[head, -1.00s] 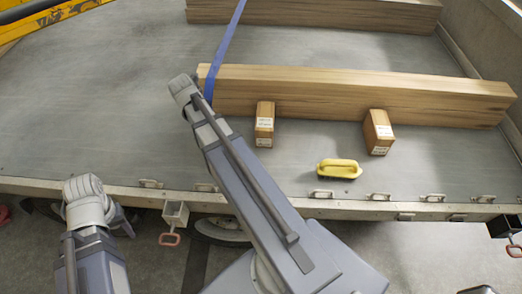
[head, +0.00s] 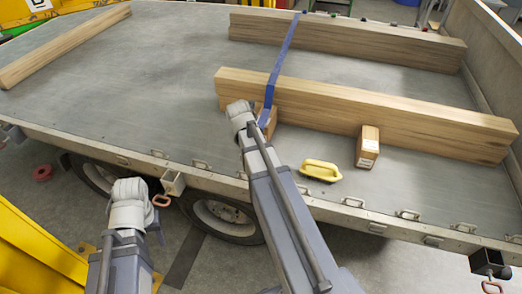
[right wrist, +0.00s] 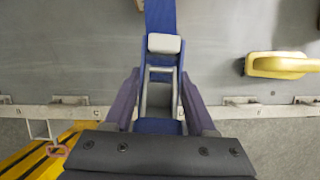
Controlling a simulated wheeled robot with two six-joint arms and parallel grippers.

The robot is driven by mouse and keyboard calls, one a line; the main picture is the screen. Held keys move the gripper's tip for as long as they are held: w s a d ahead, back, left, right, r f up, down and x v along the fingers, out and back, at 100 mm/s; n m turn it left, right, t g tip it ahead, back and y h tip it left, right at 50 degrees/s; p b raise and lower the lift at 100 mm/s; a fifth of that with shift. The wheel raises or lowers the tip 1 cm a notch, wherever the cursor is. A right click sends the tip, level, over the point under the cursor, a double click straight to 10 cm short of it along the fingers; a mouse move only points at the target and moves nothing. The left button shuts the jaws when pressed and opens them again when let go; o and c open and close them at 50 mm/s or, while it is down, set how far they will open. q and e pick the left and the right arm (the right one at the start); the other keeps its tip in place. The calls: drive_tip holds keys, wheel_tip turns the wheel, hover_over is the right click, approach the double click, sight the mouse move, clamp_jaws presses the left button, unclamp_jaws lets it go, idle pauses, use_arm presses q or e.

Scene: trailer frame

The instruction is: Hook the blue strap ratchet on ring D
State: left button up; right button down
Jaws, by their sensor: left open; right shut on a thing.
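The blue strap (head: 281,58) runs over the two far beams and down toward my right wrist. My right gripper (right wrist: 156,98) is shut on the strap's ratchet (right wrist: 160,75), a metal frame with a pale grip, held above the trailer bed near its edge. The head view hides this ratchet behind my arm. Metal rings line the trailer edge, among them a ring (right wrist: 240,101) right of my gripper. Their letters are too small to tell surely which is D, and my gripper covers part of the edge. My left gripper (head: 158,226) is open, low outside the edge, mostly hidden by its wrist.
A yellow handled object (head: 321,170) lies on the bed right of my right arm, before a small wooden block (head: 368,147) and a long beam (head: 400,122). A red-handled bracket (head: 172,184) hangs at the edge. A yellow structure (head: 35,250) stands at lower left.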

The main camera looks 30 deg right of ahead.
drive_tip(key=shift+w+f, duration=0.1)
drive_tip(key=shift+f, duration=0.05)
drive_tip(key=shift+f+b, duration=0.15)
drive_tip(key=shift+b, duration=0.15)
wheel_tip(320, 180, down, 9)
drive_tip(key=b, duration=0.9)
drive_tip(key=shift+f, duration=0.1)
drive_tip(key=shift+c, duration=0.7)
unclamp_jaws()
